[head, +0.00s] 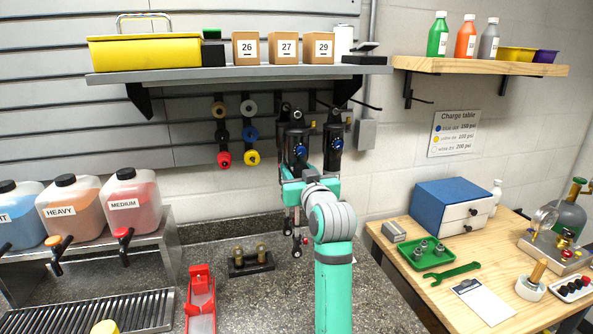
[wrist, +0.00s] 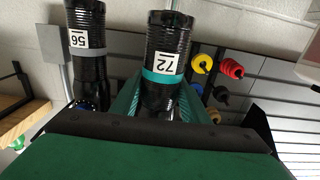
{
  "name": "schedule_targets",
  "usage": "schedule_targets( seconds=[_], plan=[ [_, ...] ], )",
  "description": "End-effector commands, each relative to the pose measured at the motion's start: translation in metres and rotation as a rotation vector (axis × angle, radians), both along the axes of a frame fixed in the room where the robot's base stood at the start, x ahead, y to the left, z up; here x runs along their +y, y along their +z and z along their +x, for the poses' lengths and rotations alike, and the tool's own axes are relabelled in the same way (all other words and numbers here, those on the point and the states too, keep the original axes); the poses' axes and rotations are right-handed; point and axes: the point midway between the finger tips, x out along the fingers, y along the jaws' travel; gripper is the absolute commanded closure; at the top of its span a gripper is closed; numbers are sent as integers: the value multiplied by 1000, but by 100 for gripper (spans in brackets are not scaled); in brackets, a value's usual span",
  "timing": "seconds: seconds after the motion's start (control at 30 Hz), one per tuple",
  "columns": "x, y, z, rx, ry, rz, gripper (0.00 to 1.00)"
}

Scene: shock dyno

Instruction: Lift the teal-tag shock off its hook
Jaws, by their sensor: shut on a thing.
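The teal-tag shock (head: 297,140) hangs upright below the shelf, left of a second dark shock. In the wrist view its black body (wrist: 166,35) carries a teal band and a label reading 72. My gripper (head: 295,172) is shut around its body, with one finger on each side; the fingers also show in the wrist view (wrist: 165,97). The shock's lower rod end shows below my gripper. I cannot tell whether its top eye rests on the hook.
The second shock (head: 334,143), with a grey band and label 56 in the wrist view (wrist: 86,50), hangs close on the right. The shelf (head: 240,72) is just above. Coloured bump-stop-like pieces (head: 222,135) hang at left. A dark block (head: 250,264) stands on the counter below.

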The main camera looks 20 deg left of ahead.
Motion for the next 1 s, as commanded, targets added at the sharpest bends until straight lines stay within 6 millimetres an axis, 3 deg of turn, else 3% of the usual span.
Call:
schedule_targets(
  seconds=[1.0],
  plan=[
    [-9,6,-13,-7,0,2,100]
  ],
)
